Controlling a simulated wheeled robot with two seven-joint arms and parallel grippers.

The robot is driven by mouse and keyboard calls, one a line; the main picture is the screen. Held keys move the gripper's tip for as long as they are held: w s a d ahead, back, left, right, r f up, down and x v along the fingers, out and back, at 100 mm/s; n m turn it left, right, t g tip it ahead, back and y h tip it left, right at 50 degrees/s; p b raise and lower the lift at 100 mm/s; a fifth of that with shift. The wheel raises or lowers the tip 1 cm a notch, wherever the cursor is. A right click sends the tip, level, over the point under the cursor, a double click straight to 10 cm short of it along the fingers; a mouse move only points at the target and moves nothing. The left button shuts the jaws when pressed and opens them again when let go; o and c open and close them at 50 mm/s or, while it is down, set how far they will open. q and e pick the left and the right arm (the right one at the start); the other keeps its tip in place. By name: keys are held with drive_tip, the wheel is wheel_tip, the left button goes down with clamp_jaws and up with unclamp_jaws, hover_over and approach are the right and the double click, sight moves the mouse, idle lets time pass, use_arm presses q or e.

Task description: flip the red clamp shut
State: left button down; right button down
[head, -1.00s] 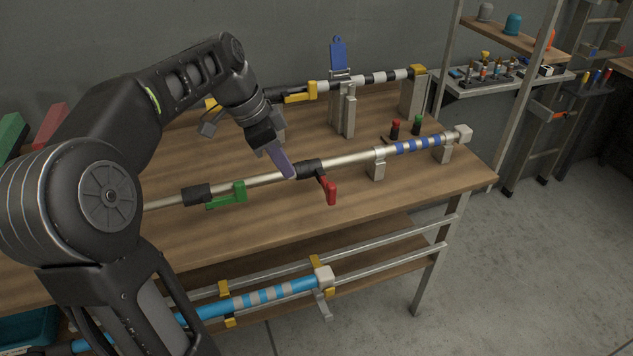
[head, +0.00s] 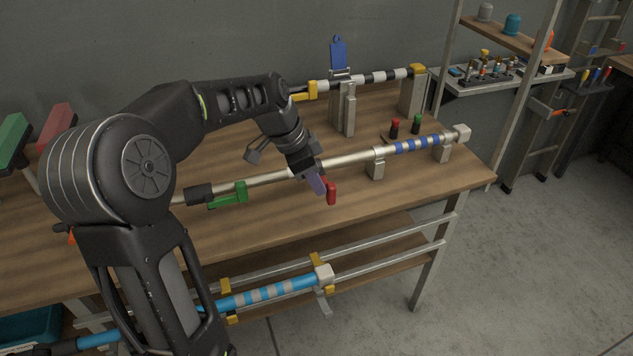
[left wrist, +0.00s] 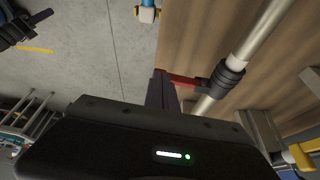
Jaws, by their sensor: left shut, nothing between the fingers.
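The red clamp (head: 331,191) is on the front metal pipe (head: 347,159) on the bench, its red handle sticking out toward the bench's front edge. My left gripper (head: 318,184) is shut and empty, its fingers right beside the red handle on its left, covering part of the clamp's black collar in the head view. In the left wrist view the red handle (left wrist: 184,82) runs from the black collar (left wrist: 228,77) to my fingertips (left wrist: 160,85). I cannot tell whether they touch.
A green clamp (head: 228,196) sits on the same pipe to the left. A blue clamp (head: 338,53) stands upright on the rear pipe. Red and green knobs (head: 394,128) are behind the front pipe.

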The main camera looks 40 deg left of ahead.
use_arm(q)
drive_tip(key=shift+d, duration=0.15)
drive_tip(key=shift+w+d+n+t+y+b, duration=0.15)
drive_tip(key=shift+w+d+n+y+b, duration=0.2)
drive_tip(key=shift+n, duration=0.45)
drive_tip(key=shift+w+d+n+t+y+b, duration=0.15)
drive_tip(key=shift+w+d+n+b, duration=0.15)
drive_tip(key=shift+d+n, duration=0.4)
drive_tip(key=w+d+n+y+b, duration=0.1)
drive_tip(key=w+d+n+y, duration=0.1)
drive_tip(key=w+n, duration=0.6)
drive_tip(key=shift+n+y, duration=0.8)
drive_tip(key=shift+a, duration=0.15)
drive_tip(key=shift+s+a, duration=0.25)
drive_tip(key=shift+a, duration=0.35)
